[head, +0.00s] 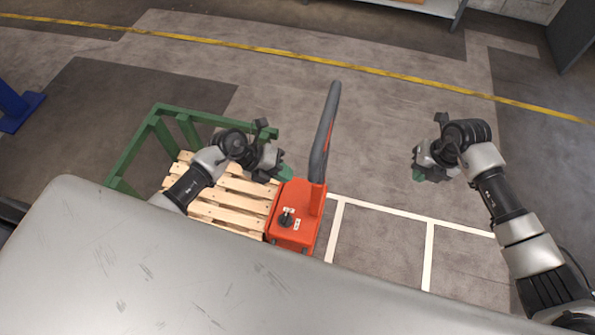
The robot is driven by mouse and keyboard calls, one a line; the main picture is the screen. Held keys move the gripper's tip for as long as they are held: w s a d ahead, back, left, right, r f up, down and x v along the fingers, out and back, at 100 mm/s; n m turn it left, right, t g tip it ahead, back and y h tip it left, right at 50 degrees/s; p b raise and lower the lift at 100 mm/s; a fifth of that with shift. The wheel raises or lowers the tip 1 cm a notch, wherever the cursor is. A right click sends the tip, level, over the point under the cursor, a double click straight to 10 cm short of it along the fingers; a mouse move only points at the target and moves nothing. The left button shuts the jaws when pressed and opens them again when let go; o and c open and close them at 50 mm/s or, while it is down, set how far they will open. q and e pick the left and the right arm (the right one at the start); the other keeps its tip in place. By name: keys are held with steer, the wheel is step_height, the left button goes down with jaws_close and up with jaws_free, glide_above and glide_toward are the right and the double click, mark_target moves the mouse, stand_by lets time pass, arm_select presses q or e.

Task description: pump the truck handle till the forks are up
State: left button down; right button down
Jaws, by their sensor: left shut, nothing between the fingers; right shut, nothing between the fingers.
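The red pallet truck (293,215) stands below the middle of the head view, with a black knob on its top. Its dark grey handle (323,135) rises from the red body and leans slightly to the right at the top. My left gripper (282,173) is shut and empty, just left of the handle's lower part; I cannot tell whether it touches it. My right gripper (418,174) is shut and empty, well to the right of the handle, over open floor. The truck's forks are hidden.
A wooden pallet (228,203) lies left of the truck, with a green metal frame (152,122) around it. A large grey surface (170,280) fills the foreground. White lines (429,255) mark floor bays at right. The floor beyond is clear up to a yellow line (345,64).

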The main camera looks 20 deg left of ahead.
mark_target(311, 176)
arm_select(q)
steer(key=shift+w+d+r, duration=0.1)
steer(key=shift+w+d, duration=0.15)
steer(key=shift+d, duration=0.6)
steer(key=shift+w+d+r, duration=0.1)
steer(key=shift+w+d, duration=0.1)
steer(key=shift+d, duration=0.65)
steer(key=shift+d, duration=1.65)
arm_select(e)
steer(key=c, duration=1.8)
jaws_free()
steer(key=o, duration=1)
steer(key=shift+c, duration=0.2)
